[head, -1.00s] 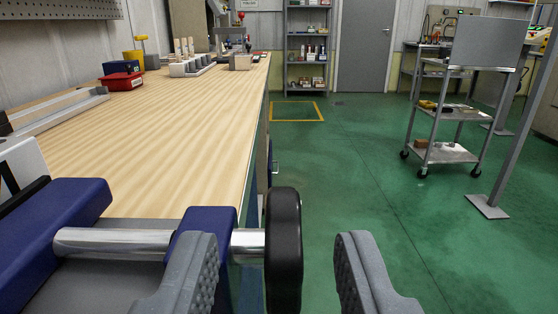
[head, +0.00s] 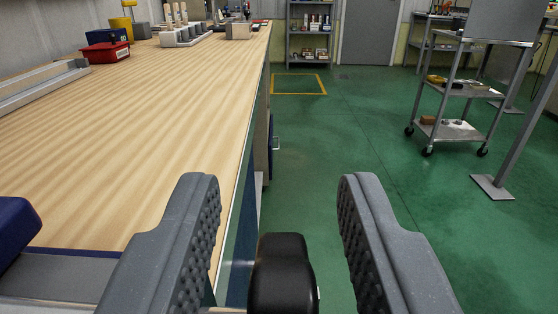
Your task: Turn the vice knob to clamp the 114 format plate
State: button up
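The black vice knob (head: 283,277) shows at the bottom centre, just off the right edge of the bench. My gripper (head: 278,182) is open, its two grey ridged fingers apart. The knob shows between the fingers in the picture, low in the gap, with space visible on both sides, so neither finger appears to touch it. Part of the blue vice (head: 18,228) shows at the left edge, with a grey surface of it along the bottom left. The 114 format plate is not in view. The vice's screw is hidden.
The wooden workbench (head: 150,140) fills the left. At its far end are a red bin (head: 108,53), a blue bin and a grey block holder (head: 188,36). The green floor right of the bench is open. A wheeled cart (head: 455,130) stands farther right, beside a slanted post.

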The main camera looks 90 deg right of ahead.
jog(key=shift+d, duration=0.45)
grip_shut()
